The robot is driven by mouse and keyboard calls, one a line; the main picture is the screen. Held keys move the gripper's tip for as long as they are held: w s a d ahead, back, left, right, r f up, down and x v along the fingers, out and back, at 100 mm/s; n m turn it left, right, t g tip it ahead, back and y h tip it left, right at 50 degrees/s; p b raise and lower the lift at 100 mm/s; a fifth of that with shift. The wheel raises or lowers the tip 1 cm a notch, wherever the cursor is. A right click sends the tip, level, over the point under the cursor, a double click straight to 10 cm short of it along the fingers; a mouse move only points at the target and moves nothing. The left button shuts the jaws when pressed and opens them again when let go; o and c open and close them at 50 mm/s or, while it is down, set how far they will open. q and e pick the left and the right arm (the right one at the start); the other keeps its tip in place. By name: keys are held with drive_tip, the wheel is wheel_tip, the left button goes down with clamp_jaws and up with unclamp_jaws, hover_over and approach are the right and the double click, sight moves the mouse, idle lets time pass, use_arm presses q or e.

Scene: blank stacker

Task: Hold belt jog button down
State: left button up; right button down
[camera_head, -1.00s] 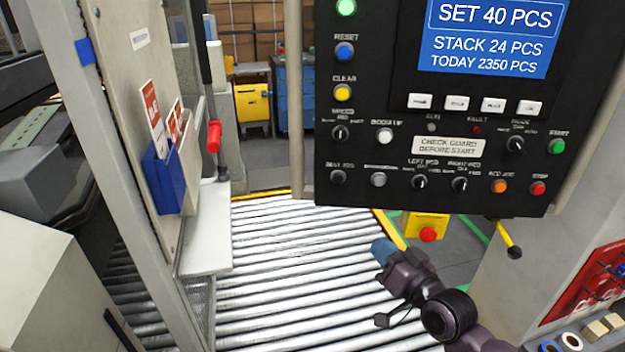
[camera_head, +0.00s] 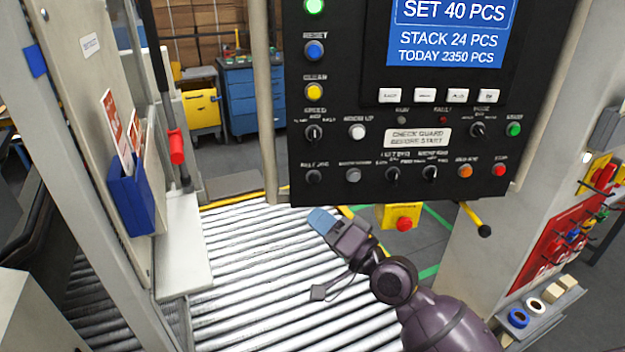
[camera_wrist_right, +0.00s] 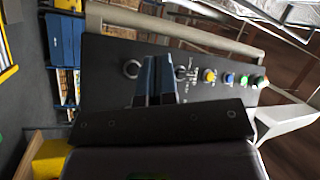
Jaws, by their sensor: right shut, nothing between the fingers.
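The control panel (camera_head: 345,105) hangs over the roller conveyor. The belt jog button (camera_head: 314,177) is a dark round button at the panel's lower left, under a small blurred label. In the right wrist view a dark ringed button (camera_wrist_right: 132,69), which looks like the same one, sits just left of the fingertips. My right gripper (camera_head: 322,218) has blue fingers, shut and empty, just below the panel's lower left edge. In the wrist view the fingers (camera_wrist_right: 155,80) point toward the panel and look apart from the button. My left gripper is not in view.
A grey button (camera_head: 353,175) and a speed knob (camera_head: 313,132) sit near the belt jog button. An orange button (camera_head: 464,171) and red stop button (camera_head: 499,170) are at the lower right. A yellow box with a red button (camera_head: 404,223) stands below. Rollers (camera_head: 250,260) lie beneath.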

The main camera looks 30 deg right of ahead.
sight(314, 178)
drive_tip(key=w+d+b, duration=0.1)
drive_tip(key=w, duration=0.1)
drive_tip(key=w+d, duration=0.1)
drive_tip(key=w, duration=0.2)
drive_tip(key=w+d+b, duration=0.1)
drive_tip(key=w, duration=0.2)
drive_tip(key=shift+d+b, duration=0.2)
drive_tip(key=shift+b, duration=0.15)
idle(0.4)
idle(1.0)
drive_tip(key=shift+w, duration=0.1)
idle(0.6)
drive_tip(key=shift+w, duration=0.1)
drive_tip(key=shift+w+d, duration=0.15)
drive_tip(key=shift+w, duration=0.1)
